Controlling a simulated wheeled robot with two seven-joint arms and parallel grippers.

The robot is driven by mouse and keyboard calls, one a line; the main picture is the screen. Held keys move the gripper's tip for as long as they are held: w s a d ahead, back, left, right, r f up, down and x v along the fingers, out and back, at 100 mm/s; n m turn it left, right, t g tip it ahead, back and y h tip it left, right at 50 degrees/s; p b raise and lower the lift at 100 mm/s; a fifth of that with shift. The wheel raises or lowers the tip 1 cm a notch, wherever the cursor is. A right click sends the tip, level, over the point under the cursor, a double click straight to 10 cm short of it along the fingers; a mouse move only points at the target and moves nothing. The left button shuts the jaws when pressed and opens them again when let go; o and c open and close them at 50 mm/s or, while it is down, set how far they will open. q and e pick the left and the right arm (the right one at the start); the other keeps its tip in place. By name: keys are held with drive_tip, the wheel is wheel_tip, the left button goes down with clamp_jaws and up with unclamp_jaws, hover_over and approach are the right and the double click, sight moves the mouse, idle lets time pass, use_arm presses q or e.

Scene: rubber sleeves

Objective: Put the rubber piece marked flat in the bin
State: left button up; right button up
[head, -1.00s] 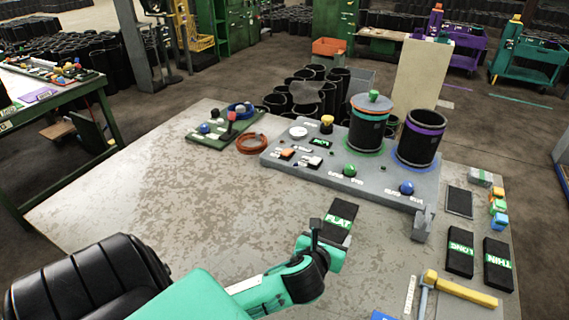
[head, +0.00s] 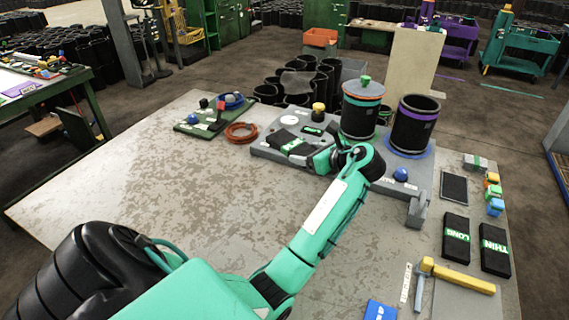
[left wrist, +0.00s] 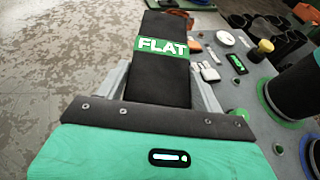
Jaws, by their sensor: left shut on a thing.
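The black rubber piece marked FLAT (left wrist: 160,75) is a slab with a green label, held between the fingers of my left gripper (left wrist: 163,88) in the left wrist view. In the head view the piece (head: 290,145) shows dark over the grey board, its lettering hard to read, with my left gripper (head: 325,158) at its right end. Two black cylindrical containers stand at the board's back right. The other has a purple band and an open top (head: 413,128). Which is the bin I cannot tell. My right gripper is out of view.
The grey board (head: 385,185) carries a yellow knob and a blue button. Black pieces marked LONG (head: 456,250) and THIN (head: 494,262) lie at the right. A yellow-handled hammer (head: 455,277) lies in front of them. The table's left half is mostly bare.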

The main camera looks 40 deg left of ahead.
use_arm(q)
wheel_tip(320, 180, down, 7)
hover_over(305, 205)
wheel_tip(305, 205, down, 7)
drive_tip(key=shift+r, duration=0.1)
drive_tip(key=shift+f, duration=0.5)
wheel_tip(305, 205, down, 4)
drive_tip(key=shift+r, duration=0.25)
drive_tip(key=shift+f, duration=0.15)
drive_tip(key=o, duration=1.2)
drive_tip(key=shift+f, duration=0.15)
drive_tip(key=shift+c, duration=0.2)
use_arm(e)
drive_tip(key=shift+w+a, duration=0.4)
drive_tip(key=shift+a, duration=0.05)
